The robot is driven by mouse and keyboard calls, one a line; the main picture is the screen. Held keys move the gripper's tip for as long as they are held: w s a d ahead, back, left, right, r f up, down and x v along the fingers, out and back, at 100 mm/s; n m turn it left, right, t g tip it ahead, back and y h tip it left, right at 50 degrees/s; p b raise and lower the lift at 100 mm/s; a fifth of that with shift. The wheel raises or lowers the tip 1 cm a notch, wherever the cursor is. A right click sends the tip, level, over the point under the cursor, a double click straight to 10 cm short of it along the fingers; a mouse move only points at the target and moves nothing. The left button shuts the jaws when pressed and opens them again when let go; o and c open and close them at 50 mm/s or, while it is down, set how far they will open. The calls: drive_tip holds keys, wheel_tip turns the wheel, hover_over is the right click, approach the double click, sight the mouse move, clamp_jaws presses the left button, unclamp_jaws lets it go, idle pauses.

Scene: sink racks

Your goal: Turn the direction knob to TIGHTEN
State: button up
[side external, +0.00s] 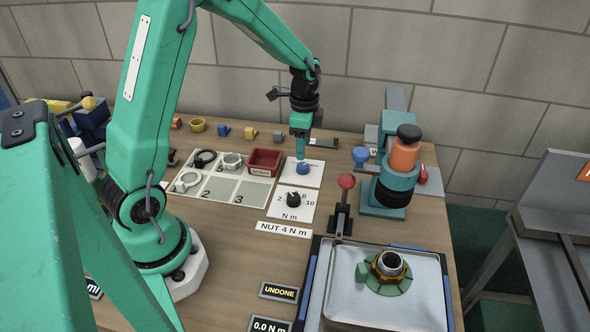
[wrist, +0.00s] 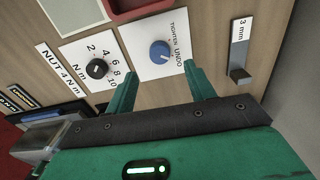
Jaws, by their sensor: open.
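The direction knob (wrist: 160,52) is a round blue knob on a white plate. In the wrist view, TIGHTEN and UNDO are printed along the plate's right side. I cannot tell which word the knob points at. In the side view, the blue knob (side external: 303,169) sits at the back middle of the bench. My gripper (side external: 301,153) points down just above it. In the wrist view, my gripper (wrist: 161,68) is open, with one green finger to each side below the knob and a gap between. I cannot tell whether a finger touches it.
A black numbered dial (wrist: 97,69) sits beside the knob plate. A red bin (side external: 265,160) stands left of the knob. A red-topped lever (side external: 345,182) and an orange-and-teal tool (side external: 402,160) stand to the right. A display (side external: 279,291) reads UNDONE.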

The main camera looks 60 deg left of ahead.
sight(303, 165)
drive_tip(key=shift+f, duration=3.2)
drive_tip(key=c, duration=1)
